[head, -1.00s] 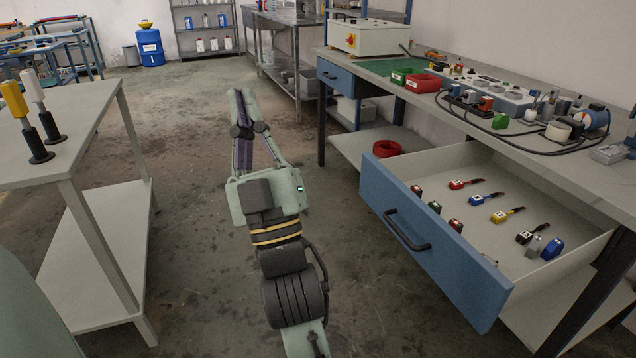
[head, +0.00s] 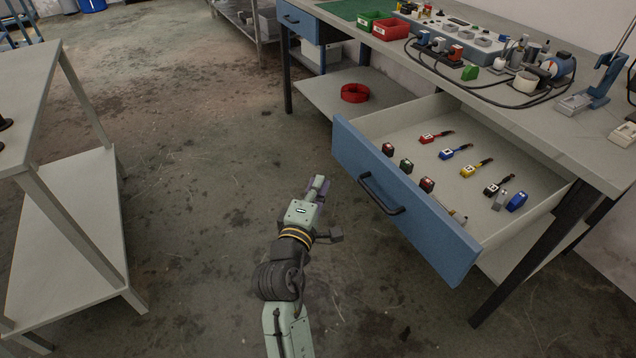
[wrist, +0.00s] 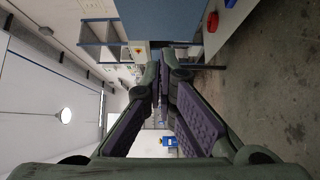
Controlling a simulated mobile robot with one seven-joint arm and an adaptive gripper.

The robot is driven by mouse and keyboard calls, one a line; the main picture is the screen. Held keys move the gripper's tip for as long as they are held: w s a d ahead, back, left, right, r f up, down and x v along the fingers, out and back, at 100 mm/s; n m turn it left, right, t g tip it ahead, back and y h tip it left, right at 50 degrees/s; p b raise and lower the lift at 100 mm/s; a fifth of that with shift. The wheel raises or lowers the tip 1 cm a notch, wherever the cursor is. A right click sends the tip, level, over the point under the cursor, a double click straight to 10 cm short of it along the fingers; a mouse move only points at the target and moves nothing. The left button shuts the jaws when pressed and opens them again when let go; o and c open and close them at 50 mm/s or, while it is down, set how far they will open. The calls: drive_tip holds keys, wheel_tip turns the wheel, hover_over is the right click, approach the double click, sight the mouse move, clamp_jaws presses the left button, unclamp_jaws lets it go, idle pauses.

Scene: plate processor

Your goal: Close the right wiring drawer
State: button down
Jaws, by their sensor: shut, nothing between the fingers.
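The right wiring drawer is pulled out from under the workbench at the right of the head view. Its blue front (head: 400,198) carries a black bar handle (head: 380,193). Several small coloured tools and connectors lie inside the drawer. My gripper (head: 321,184) is just left of the drawer front in the head view, apart from the handle as far as I can tell. In the wrist view its purple-padded fingers (wrist: 160,84) come together at the tips with nothing between them. A blue panel (wrist: 164,20) shows at the top of the wrist view.
The workbench (head: 530,118) holds a wiring board, cables and a red bin (head: 394,28). A red coil (head: 354,93) lies on the lower shelf. A grey side table (head: 66,220) stands at left. The floor between is clear.

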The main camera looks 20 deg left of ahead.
drive_tip(key=p, duration=0.1)
approach(345, 148)
drive_tip(key=w+a, duration=0.1)
drive_tip(key=a, duration=0.2)
drive_tip(key=shift+w+d+f+p, duration=0.1)
drive_tip(key=shift+w+d+p, duration=0.1)
drive_tip(key=shift+w+d, duration=0.3)
drive_tip(key=shift+w+d+p, duration=0.15)
drive_tip(key=shift+w+d, duration=0.15)
drive_tip(key=shift+w, duration=0.45)
drive_tip(key=shift+w+d+f+p, duration=0.1)
drive_tip(key=shift+w+d+p, duration=0.1)
drive_tip(key=shift+w+d, duration=0.3)
drive_tip(key=shift+w+a+r, duration=0.1)
drive_tip(key=shift+w, duration=0.05)
